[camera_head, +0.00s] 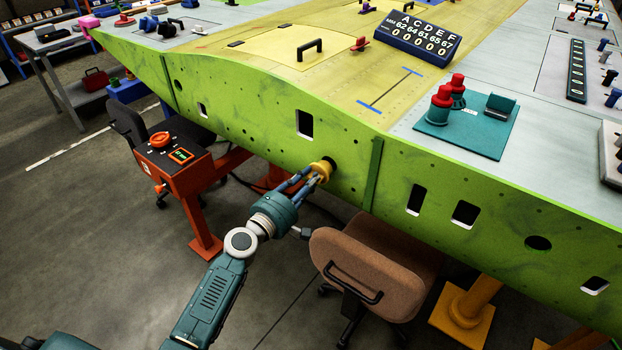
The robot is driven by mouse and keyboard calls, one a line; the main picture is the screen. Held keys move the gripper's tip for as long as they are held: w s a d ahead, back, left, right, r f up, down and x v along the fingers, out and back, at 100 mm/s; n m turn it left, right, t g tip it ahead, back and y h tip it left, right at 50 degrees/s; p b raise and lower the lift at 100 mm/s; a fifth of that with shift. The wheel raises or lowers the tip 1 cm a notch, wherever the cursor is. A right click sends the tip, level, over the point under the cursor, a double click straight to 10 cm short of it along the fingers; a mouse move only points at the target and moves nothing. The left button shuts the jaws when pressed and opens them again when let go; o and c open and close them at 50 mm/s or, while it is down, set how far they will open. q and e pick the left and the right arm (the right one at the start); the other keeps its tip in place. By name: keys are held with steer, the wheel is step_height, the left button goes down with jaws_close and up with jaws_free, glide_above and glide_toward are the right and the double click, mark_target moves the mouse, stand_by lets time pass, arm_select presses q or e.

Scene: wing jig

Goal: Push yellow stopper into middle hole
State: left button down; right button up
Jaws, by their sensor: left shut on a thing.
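The yellow stopper (321,169) is held between the fingers of my left gripper (313,175), which is shut on it. The stopper is at the green side panel of the wing (260,117), right beside a dark round hole (331,162). The stopper covers part of this hole, and I cannot tell whether it has entered it. Another dark round hole (538,243) is in the panel at the far right, and a smaller one (178,86) is at the left. My right gripper is not in view.
A brown chair (368,262) stands just below and right of my left gripper. An orange control box (174,160) on a stand is to the left. A teal tray (490,140) with red-topped items and a counter display (417,42) sit on the wing.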

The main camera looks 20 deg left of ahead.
mark_target(321, 170)
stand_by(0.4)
arm_select(q)
steer(key=shift+w+d, duration=0.1)
steer(key=shift+w+d, duration=0.15)
steer(key=shift+w, duration=0.35)
steer(key=shift+b+x, duration=0.6)
steer(key=shift+x, duration=1.05)
steer(key=c, duration=1.3)
jaws_free()
steer(key=shift+s+d, duration=0.1)
steer(key=shift+d, duration=0.05)
steer(key=shift+f, duration=0.1)
